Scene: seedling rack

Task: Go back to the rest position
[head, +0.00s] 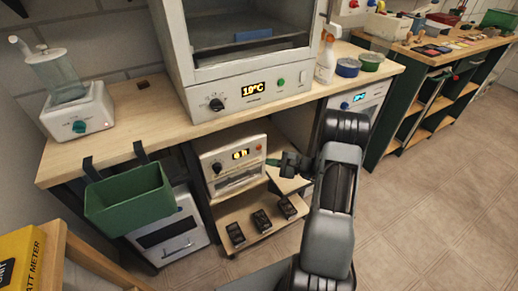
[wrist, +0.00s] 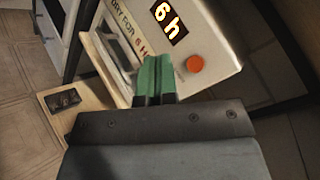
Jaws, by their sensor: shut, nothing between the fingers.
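My gripper (head: 275,162) is stretched out in front of the white timer box under the bench. In the wrist view its green fingertips (wrist: 155,78) are together with nothing between them. The timer box (head: 230,165) has a lit display reading "6 h" (wrist: 168,17) and a red-orange button (wrist: 195,63). The fingertips are close to the box's front, left of and below the button in the wrist view. I cannot tell whether they touch it.
Black small trays (head: 261,220) sit on a low shelf under the box. A green bin (head: 130,198) hangs from the bench front (head: 130,150). A cabinet showing 19°C (head: 250,90) stands on the bench. Open tiled floor (head: 430,220) lies to the right.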

